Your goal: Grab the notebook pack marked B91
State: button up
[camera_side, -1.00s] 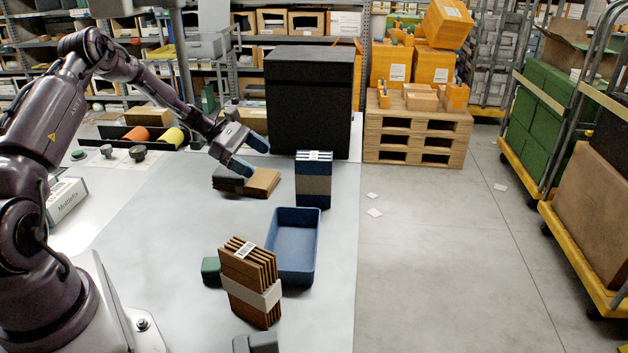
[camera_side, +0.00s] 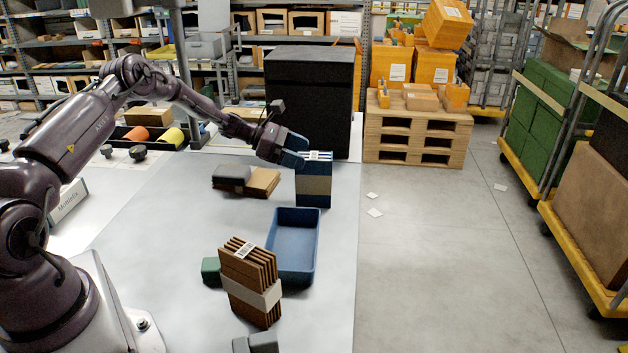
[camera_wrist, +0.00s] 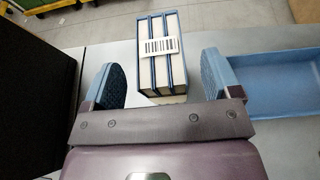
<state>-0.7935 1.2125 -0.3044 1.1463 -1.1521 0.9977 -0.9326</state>
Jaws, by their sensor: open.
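A blue notebook pack (camera_side: 313,190) with a pale band stands upright on the table, a barcode label on its top. In the wrist view the same blue pack (camera_wrist: 161,78) shows several spines and the barcode, with no readable B91. My gripper (camera_side: 293,152) is open at the top left of this pack. A brown notebook pack (camera_side: 252,280) with a pale band and label stands nearer the front.
A blue tray (camera_side: 293,272) lies between the packs. A tall black box (camera_side: 309,100) stands close behind the blue pack. A green block (camera_side: 211,270) sits beside the brown pack.

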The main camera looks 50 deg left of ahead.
aim_at(310, 155)
jog(key=x, duration=0.3)
jog(key=shift+w+d+f, duration=0.1)
jog(key=shift+w+d, duration=0.05)
jog(key=shift+c, duration=0.2)
jog(key=c, duration=1.4)
grip_shut()
jog(key=shift+r, duration=0.2)
